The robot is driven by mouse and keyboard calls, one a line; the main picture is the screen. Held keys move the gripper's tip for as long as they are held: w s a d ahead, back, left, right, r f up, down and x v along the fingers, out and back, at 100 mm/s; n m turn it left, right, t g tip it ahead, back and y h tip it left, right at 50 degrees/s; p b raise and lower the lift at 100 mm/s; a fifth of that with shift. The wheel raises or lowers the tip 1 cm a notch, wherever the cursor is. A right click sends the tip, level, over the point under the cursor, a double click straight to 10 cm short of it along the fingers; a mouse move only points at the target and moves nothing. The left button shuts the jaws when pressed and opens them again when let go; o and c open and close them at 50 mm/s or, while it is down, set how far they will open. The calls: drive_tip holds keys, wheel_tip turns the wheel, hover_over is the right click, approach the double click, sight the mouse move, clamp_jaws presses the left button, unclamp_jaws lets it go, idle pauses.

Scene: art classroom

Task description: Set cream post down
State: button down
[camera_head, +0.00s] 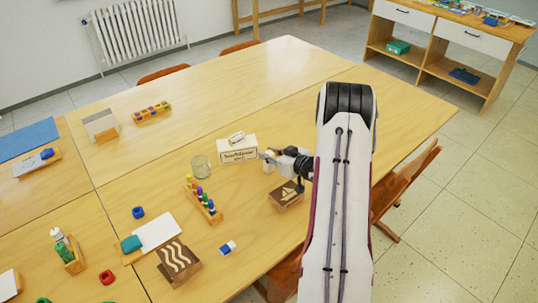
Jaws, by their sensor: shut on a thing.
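My gripper (267,158) is over the table (330,62), just right of a white lettered box (238,156). It is shut on a small pale thing, which I take to be the cream post (268,167). The post is mostly hidden by the fingers and very small here. I cannot tell whether its lower end touches the table. A wooden block with a boat picture (287,196) lies just below the gripper in the picture.
A glass jar (201,166) and a rack of coloured pegs (202,199) stand left of the gripper. A wavy-patterned block (178,263) and a blue-and-white eraser (228,248) lie nearer.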

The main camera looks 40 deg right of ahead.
drive_tip(key=shift+f, duration=0.3)
drive_tip(key=c, duration=1.8)
unclamp_jaws()
drive_tip(key=shift+r, duration=0.15)
drive_tip(key=shift+s, duration=0.2)
drive_tip(key=v, duration=1.1)
drive_tip(key=shift+s+r, duration=0.25)
drive_tip(key=shift+s, duration=0.05)
